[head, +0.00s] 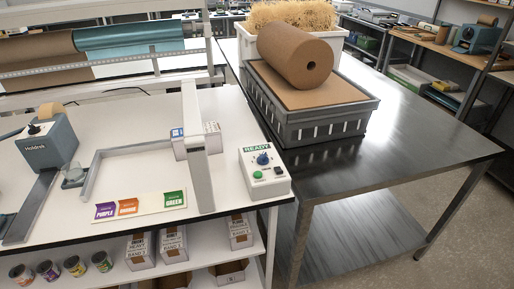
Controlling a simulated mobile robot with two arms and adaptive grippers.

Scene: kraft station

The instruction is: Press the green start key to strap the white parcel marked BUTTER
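A small white control box (264,181) with a green READY label stands at the right front corner of the white bench. On its sloped face are a round green key (258,174), a blue knob (263,158) and a small dark part. Left of it a grey-white strapping arch (197,150) rises from the bench. A white parcel (212,137) stands at the arch, partly hidden behind its post. A blue mark shows on its left part, but I cannot read any lettering on it. Neither of my grippers is in view.
A Holdrell tape dispenser (50,139) and a card strip with PURPLE, ORANGE and GREEN labels (140,206) are on the bench. Boxes and jars fill the shelf below. On the steel table (400,165) a grey crate (315,123) bears a kraft roll (290,52).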

